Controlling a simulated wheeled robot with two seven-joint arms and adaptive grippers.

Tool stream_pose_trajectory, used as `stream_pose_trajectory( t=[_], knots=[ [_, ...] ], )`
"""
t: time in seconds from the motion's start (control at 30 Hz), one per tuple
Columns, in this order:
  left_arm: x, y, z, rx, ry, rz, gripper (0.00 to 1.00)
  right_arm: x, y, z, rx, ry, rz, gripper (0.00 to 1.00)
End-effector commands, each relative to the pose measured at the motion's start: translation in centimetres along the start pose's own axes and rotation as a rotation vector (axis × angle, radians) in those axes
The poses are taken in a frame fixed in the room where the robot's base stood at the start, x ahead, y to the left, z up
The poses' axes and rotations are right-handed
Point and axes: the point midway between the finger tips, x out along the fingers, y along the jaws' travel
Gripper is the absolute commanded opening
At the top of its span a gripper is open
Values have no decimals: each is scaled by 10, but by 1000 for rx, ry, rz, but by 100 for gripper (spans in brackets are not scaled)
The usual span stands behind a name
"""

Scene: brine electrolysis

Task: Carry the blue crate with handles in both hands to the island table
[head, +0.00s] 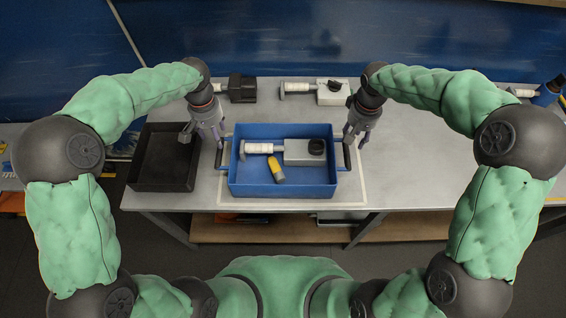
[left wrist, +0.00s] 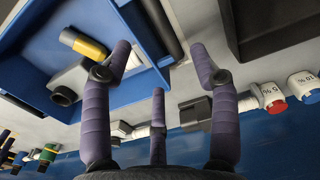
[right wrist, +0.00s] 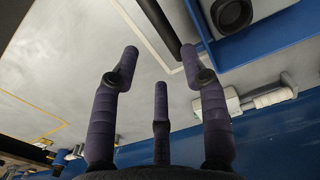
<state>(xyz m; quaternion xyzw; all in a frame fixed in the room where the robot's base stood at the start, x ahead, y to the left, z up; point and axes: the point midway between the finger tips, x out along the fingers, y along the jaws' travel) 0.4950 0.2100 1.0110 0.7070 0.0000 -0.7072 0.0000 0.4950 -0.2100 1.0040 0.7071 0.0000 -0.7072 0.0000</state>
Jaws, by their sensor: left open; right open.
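The blue crate (head: 283,190) stands on the grey table inside a pale outlined rectangle, with a dark bar handle on each short side. In it lie a grey box with a dark round part (head: 304,152), a white cylindrical piece (head: 259,148) and a yellow-and-dark item (head: 276,168). My left gripper (head: 202,136) is open at the crate's left handle (head: 219,154); the handle also shows close to its fingers in the left wrist view (left wrist: 160,25). My right gripper (head: 357,135) is open at the right handle (head: 347,156), also in the right wrist view (right wrist: 158,25). Neither gripper grasps a handle.
An empty black tray (head: 163,184) stands left of the crate, near my left gripper. Behind the crate are a black device (head: 241,89) and a white device (head: 331,93). The table to the right (head: 430,160) is clear. A blue wall panel (head: 300,40) rises behind.

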Motion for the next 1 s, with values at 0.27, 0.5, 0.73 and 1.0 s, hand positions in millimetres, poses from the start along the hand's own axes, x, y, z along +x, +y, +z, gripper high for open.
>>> stream_pose_trajectory(
  t=[0.27,0.5,0.73,1.0],
  knots=[
    [9,0,0,0,-1,0,61,9,0,0,0,-2,0,45],
    [46,0,1,1,-4,-1,61,46,0,1,0,-5,1,45],
    [82,0,0,0,-2,0,61,82,0,1,0,-3,0,45],
    [105,0,0,0,0,0,61,105,0,0,0,-1,0,45]
  ],
)
